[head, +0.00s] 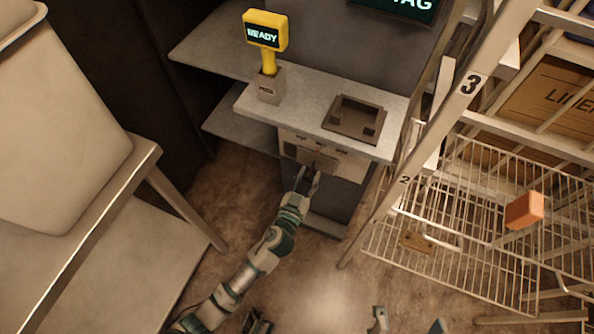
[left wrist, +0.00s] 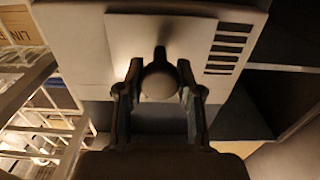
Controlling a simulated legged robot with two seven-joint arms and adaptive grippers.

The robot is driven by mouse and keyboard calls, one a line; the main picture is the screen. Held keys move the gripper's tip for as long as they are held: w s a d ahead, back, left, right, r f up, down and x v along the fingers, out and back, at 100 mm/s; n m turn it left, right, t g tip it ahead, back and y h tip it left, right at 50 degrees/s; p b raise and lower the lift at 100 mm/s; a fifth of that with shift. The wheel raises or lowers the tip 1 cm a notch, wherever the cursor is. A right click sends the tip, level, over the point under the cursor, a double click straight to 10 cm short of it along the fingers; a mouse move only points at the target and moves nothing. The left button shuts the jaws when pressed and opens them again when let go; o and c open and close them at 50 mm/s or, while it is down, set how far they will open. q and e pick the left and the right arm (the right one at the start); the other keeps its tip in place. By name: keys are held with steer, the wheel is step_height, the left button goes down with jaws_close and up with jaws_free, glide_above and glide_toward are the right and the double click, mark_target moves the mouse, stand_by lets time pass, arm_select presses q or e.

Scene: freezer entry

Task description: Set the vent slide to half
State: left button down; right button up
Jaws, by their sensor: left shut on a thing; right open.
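The vent slide (left wrist: 125,35) is a pale flat plate on the front panel of the counter unit. It has a round knob (left wrist: 160,82) with a dark stem above it in the left wrist view. Dark vent slots (left wrist: 229,48) show to the right of the plate there. My left gripper (head: 308,176) reaches up to the panel (head: 343,164) in the head view. It is shut on the knob, with one finger on each side in the left wrist view (left wrist: 158,72). My right gripper (head: 407,319) is open, partly cut off at the bottom edge.
The counter (head: 310,97) bears a yellow READY device (head: 265,30) in a holder and a dark square tray (head: 354,118). A wire rack (head: 470,225) with an orange block (head: 524,210) stands to the right. A bench (head: 100,260) stands left. Floor between is open.

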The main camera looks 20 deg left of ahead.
arm_select(q)
steer(key=shift+d, duration=0.45)
steer(key=c, duration=0.7)
jaws_free()
steer(key=shift+a, duration=0.1)
steer(key=shift+c, duration=0.2)
steer(key=shift+s, duration=0.25)
steer(key=s, duration=1.1)
steer(key=shift+s+a, duration=0.2)
steer(key=shift+s, duration=0.05)
steer(key=shift+f, duration=0.1)
